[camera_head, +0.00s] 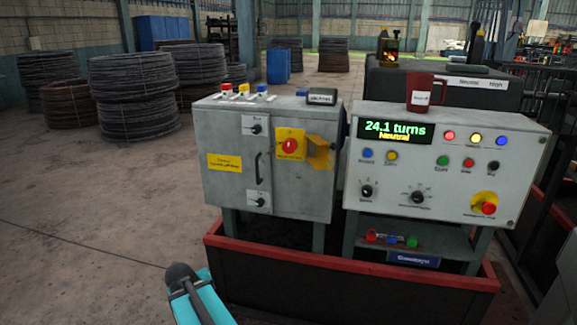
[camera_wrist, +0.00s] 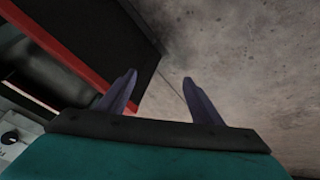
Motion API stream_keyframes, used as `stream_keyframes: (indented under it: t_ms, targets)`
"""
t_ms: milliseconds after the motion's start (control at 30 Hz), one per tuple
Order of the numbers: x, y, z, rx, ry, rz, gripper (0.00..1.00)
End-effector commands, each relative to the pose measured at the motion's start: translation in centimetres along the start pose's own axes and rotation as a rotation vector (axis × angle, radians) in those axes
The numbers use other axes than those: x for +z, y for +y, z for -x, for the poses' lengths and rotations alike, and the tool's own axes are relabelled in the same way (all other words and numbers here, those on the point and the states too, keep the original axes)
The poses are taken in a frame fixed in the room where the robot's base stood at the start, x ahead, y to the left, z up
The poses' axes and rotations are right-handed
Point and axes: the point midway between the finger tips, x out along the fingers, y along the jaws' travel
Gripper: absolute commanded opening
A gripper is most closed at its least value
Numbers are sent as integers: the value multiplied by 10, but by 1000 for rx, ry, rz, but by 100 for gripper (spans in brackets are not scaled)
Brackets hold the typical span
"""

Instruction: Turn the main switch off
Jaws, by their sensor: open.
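The likely main switch is a red rotary knob on a yellow plate (camera_head: 290,146), on the front of the grey cabinet (camera_head: 227,188). A yellow flap or bracket (camera_head: 321,152) sticks out just right of it. The knob's set position is too small to tell. My gripper (camera_wrist: 159,82) is open and empty in the wrist view, its two dark fingers apart over bare floor. In the head view, my teal arm is low, in front and left of the cabinet, well apart from the switch. The switch is not seen in the wrist view.
A control console (camera_head: 450,168) with a lit display, buttons and a red stop button stands right of the cabinet. A red mug (camera_head: 422,93) sits on it. A red-rimmed base (camera_head: 350,268) runs below both. Wire coils (camera_head: 132,90) stand behind. Floor at left is clear.

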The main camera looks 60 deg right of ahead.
Motion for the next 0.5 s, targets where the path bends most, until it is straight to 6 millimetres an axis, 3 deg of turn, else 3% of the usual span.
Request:
stream_keyframes:
  t_ms: [200, 500]
  targets:
    - [-51, 59, 15, 70, 143, -83, 60]
    - [-106, 146, 57, 176, 332, -183, 60]
